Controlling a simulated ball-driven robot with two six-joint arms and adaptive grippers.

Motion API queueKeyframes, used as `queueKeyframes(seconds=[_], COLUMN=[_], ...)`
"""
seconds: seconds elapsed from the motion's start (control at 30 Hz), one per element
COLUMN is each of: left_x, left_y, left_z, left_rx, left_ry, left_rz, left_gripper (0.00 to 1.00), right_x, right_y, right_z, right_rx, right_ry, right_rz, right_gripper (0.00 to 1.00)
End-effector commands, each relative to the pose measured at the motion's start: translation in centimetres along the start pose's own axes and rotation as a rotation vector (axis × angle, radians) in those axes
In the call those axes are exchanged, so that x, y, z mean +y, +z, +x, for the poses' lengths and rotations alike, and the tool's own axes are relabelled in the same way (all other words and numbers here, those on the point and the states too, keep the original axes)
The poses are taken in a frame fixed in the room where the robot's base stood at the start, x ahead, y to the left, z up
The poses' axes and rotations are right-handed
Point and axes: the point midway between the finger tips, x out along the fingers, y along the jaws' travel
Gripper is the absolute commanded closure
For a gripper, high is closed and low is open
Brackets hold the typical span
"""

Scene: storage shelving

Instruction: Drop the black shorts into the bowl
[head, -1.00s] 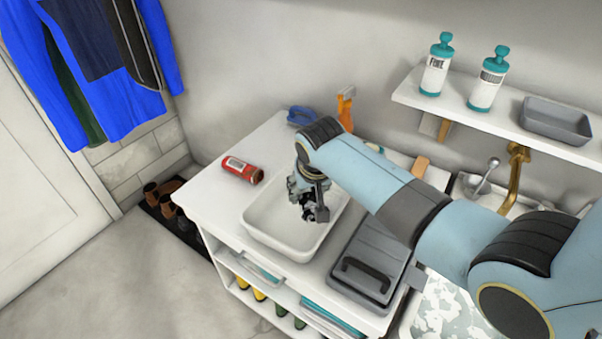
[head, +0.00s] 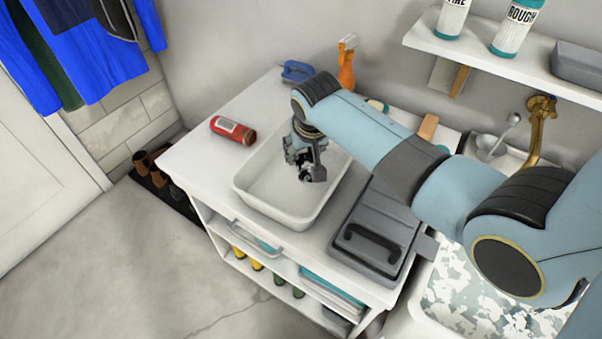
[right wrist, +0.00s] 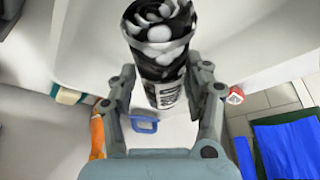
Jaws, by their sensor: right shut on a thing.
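My right gripper (head: 308,174) is over the back right part of a white, rounded rectangular basin (head: 275,207), the bowl-like thing on the white counter. In the right wrist view my right gripper (right wrist: 163,85) is shut on a black-and-white patterned, roughly cylindrical thing (right wrist: 160,45) with a printed light band. I cannot tell whether it is cloth; it does not clearly look like shorts. In the head view my gripper mostly hides it. The visible part of the basin looks empty. My left gripper is not in view.
A red can (head: 233,130) lies left of the basin. A blue-handled thing (head: 296,71) and an orange spray bottle (head: 346,67) stand behind. A grey lidded case (head: 375,235) sits right of the basin. Clothes (head: 100,65) hang at upper left.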

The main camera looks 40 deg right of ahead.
Motion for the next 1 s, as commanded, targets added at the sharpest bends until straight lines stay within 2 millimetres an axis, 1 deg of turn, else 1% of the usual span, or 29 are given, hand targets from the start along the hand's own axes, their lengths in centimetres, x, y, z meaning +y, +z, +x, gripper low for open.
queueKeyframes(seconds=[0.2, 0.23, 0.4, 0.6, 0.67, 0.77, 0.87, 0.97, 1.0], left_x=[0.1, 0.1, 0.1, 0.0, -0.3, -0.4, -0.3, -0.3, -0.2], left_y=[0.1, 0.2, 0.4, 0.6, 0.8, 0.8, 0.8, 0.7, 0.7], left_z=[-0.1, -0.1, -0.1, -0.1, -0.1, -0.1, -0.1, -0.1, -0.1], left_rx=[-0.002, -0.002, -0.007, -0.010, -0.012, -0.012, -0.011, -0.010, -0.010], left_ry=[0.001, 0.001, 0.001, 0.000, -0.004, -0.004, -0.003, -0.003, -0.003], left_rz=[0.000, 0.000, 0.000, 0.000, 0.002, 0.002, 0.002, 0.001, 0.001], left_gripper=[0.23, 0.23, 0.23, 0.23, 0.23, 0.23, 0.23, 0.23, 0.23], right_x=[0.0, 0.0, 0.0, 0.0, 0.0, 0.0, 0.0, 0.0, -0.1], right_y=[-0.1, -0.1, -0.1, -0.1, -0.1, -0.1, -0.1, -0.1, -0.1], right_z=[-0.1, -0.1, -0.1, -0.1, -0.1, -0.6, -1.7, -3.7, -4.7], right_rx=[0.002, 0.002, 0.001, 0.001, 0.000, 0.001, 0.002, 0.004, 0.004], right_ry=[0.000, 0.000, 0.000, 0.000, 0.000, 0.000, -0.001, -0.002, -0.002], right_rz=[0.000, 0.000, 0.000, 0.000, 0.000, 0.000, 0.000, 0.001, 0.001], right_gripper=[0.87, 0.46, 0.24, 0.23, 0.23, 0.23, 0.23, 0.23, 0.23])
